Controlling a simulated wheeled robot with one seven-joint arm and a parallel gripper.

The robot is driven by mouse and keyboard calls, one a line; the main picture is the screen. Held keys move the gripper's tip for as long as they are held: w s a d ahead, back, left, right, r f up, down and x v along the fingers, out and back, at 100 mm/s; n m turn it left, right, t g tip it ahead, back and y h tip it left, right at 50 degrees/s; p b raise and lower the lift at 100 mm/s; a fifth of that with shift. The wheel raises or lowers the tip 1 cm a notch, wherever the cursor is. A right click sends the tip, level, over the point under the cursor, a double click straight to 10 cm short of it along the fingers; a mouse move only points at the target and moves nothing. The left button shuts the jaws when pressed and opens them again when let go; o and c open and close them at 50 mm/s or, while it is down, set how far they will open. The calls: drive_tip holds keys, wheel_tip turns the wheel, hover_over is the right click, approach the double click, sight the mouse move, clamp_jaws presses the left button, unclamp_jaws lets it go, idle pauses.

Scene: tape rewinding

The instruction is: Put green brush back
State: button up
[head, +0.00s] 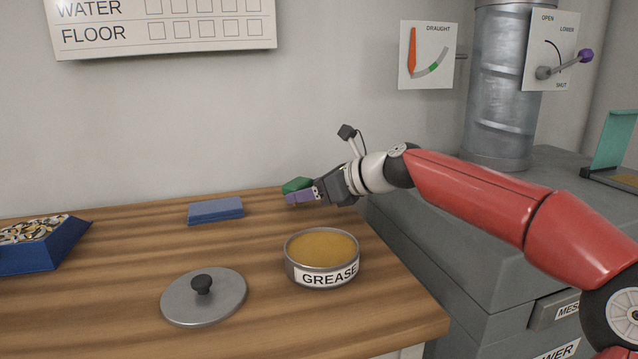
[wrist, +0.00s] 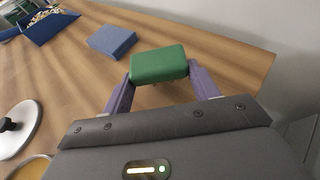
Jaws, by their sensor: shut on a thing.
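The green brush (head: 297,185) shows as a green block at the tip of my gripper (head: 301,198), near the back right of the wooden table. In the wrist view the green brush (wrist: 159,65) lies across between the two purple fingertips of my gripper (wrist: 160,78). The fingers are shut on it, one at each end. Its underside is hidden, and I cannot tell whether it touches the table. A flat blue block (head: 215,210) lies on the table to the left of my gripper; it also shows in the wrist view (wrist: 111,41).
An open grease tin (head: 322,270) stands in front of my gripper. Its grey lid (head: 204,297) lies to the left. A blue tray (head: 42,257) of small parts is at the far left. A wall (head: 200,130) rises behind the wooden table (head: 120,290). A grey cabinet (head: 425,215) stands right.

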drive_tip(key=shift+f+b, duration=0.5)
drive_tip(key=shift+f, duration=0.2)
idle(0.3)
drive_tip(key=o, duration=1.2)
drive_tip(key=shift+r, duration=0.1)
drive_tip(key=shift+d, duration=0.1)
